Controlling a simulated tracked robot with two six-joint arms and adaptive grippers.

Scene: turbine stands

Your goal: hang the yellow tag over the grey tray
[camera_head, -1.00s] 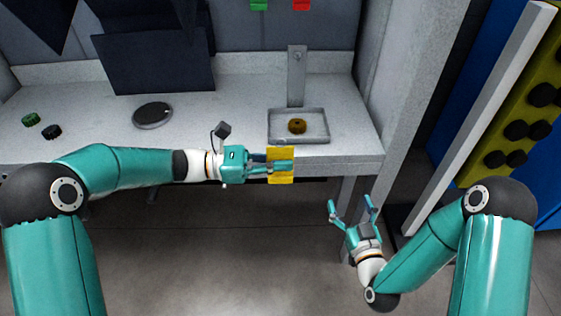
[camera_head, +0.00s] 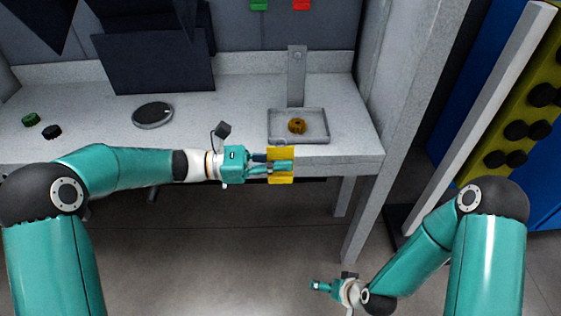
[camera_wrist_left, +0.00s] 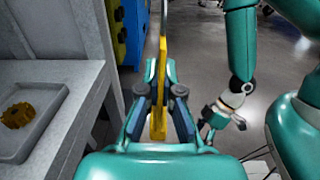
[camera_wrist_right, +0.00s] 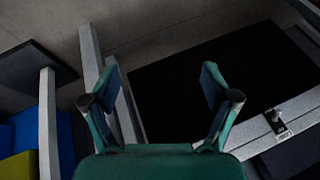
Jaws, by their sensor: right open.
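The yellow tag (camera_head: 281,179) is in my left gripper (camera_head: 279,167), in front of the bench's front edge. In the left wrist view the tag (camera_wrist_left: 159,95) stands upright and edge-on between the two fingers (camera_wrist_left: 160,80), which close on it from both sides. The grey tray (camera_head: 319,138) sits on the bench just beyond the tag, with a round brass-coloured part (camera_head: 297,125) in it. The tray also shows at the left of the left wrist view (camera_wrist_left: 42,132). My right gripper (camera_head: 318,286) is low in front of the bench, empty, its fingers apart in the right wrist view (camera_wrist_right: 158,82).
A grey upright plate (camera_head: 297,75) stands behind the tray. A green tag (camera_head: 259,4) and a red tag (camera_head: 302,4) hang on the back wall. A dark disc (camera_head: 153,115) and two small knobs (camera_head: 40,125) lie on the bench. A grey post (camera_head: 405,110) bounds the right side.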

